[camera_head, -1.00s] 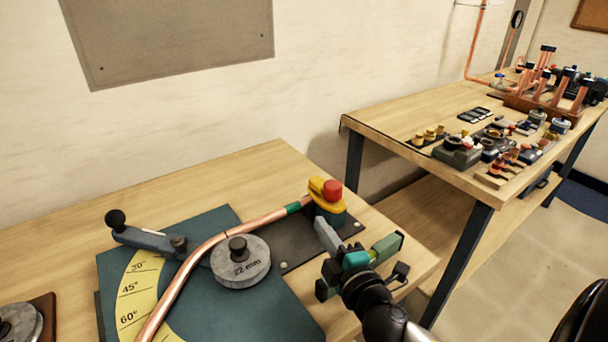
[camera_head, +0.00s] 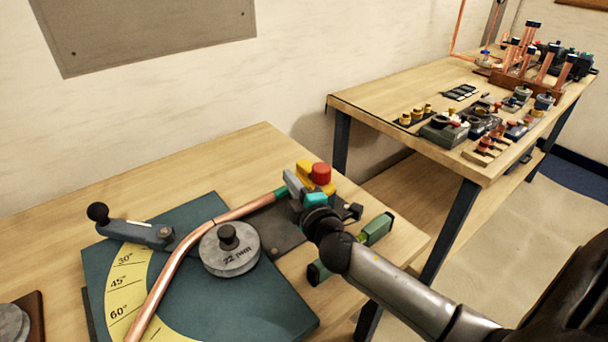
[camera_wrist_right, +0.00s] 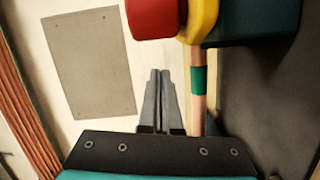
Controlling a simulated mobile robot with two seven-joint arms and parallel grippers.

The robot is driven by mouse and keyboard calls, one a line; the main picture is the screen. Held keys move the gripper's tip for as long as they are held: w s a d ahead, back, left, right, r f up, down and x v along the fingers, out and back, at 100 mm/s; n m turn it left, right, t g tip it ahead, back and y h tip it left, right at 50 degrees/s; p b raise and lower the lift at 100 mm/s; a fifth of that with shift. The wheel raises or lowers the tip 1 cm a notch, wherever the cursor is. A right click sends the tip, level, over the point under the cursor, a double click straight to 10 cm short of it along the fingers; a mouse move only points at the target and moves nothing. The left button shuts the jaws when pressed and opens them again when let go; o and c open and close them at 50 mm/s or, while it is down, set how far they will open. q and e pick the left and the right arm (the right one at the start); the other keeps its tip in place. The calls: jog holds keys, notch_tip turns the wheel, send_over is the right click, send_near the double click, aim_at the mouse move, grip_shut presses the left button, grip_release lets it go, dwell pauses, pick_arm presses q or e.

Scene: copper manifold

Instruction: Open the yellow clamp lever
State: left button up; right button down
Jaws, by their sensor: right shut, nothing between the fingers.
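The yellow clamp lever (camera_head: 304,169) with its red knob (camera_head: 321,173) sits at the end of the bender bench, where the copper pipe (camera_head: 245,208) with a green band ends. My right gripper (camera_head: 289,183) is just in front and left of the lever, hiding most of the clamp body. In the right wrist view its fingers (camera_wrist_right: 160,75) are together and empty. The red knob (camera_wrist_right: 153,18) and yellow lever (camera_wrist_right: 203,20) are at the top, beyond the fingertips. The pipe's green band (camera_wrist_right: 198,80) is just right of the fingers. Touching cannot be told. My left gripper is out of view.
The teal bender plate (camera_head: 200,290) carries a round 22 mm former (camera_head: 230,255) and a black-knobbed handle (camera_head: 130,230). A green tool (camera_head: 376,229) lies partly behind my right arm. A second table (camera_head: 385,108) with fittings stands at the right, past a gap.

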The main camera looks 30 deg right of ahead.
aim_at(304, 184)
jog(key=d, duration=0.3)
jog(key=shift+w+f+b, duration=0.3)
jog(key=shift+w+f, duration=0.05)
jog(key=shift+w, duration=0.05)
jog(key=shift+d, duration=0.45)
